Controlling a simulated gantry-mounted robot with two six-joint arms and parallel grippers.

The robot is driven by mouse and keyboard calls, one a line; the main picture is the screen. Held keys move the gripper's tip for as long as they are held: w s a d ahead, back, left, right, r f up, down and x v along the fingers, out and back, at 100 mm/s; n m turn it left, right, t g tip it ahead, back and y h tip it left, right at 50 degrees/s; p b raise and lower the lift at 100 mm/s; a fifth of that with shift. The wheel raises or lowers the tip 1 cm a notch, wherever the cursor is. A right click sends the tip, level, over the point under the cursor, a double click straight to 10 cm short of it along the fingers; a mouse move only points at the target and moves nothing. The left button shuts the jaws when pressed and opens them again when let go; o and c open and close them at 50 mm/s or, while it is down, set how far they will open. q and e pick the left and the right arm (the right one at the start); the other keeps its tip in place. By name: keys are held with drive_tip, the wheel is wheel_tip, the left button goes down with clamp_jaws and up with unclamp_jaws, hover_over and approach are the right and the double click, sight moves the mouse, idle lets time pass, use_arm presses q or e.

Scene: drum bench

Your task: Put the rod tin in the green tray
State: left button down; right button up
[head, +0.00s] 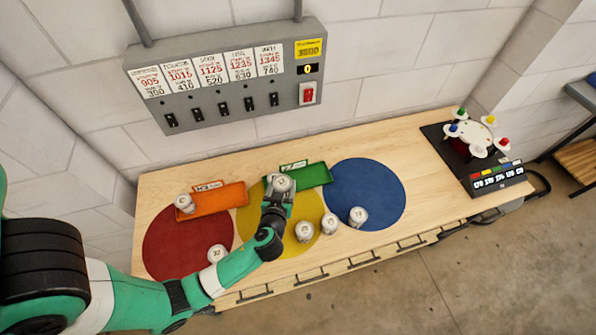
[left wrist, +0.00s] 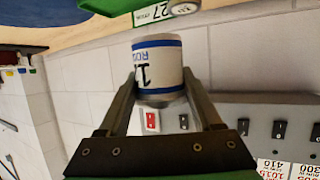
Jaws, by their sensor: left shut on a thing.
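My left gripper (head: 279,190) is shut on a white tin (head: 282,183) with blue bands. In the left wrist view the tin (left wrist: 158,66) sits between the two fingers, and its partly visible lettering seems to begin "RO". The green tray (head: 318,174) lies at the back of the bench, just right of the held tin, with a small label card at its rear. An edge of the green tray (left wrist: 112,4) also shows at the top of the left wrist view. I cannot tell how high the tin is above the bench. My right gripper is not in view.
An orange tray (head: 222,198) with a white tin (head: 184,203) lies to the left. Other white tins stand on or near the red (head: 180,245), yellow (head: 290,248) and blue (head: 375,185) discs. A grey switch panel (head: 222,75) hangs on the wall behind.

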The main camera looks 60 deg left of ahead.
use_arm(q)
drive_tip(key=w+a+f+b, duration=0.8)
drive_tip(key=w+f+b, duration=0.1)
drive_tip(key=b, duration=0.4)
drive_tip(key=shift+a, duration=0.3)
drive_tip(key=shift+w+a, duration=0.1)
drive_tip(key=shift+w, duration=0.05)
drive_tip(key=shift+w+a+f+b, duration=0.15)
drive_tip(key=shift+f+b, duration=0.5)
drive_tip(key=shift+f, duration=1.2)
drive_tip(key=shift+f+b, duration=0.3)
drive_tip(key=shift+c, duration=1.3)
unclamp_jaws()
drive_tip(key=shift+r, duration=0.1)
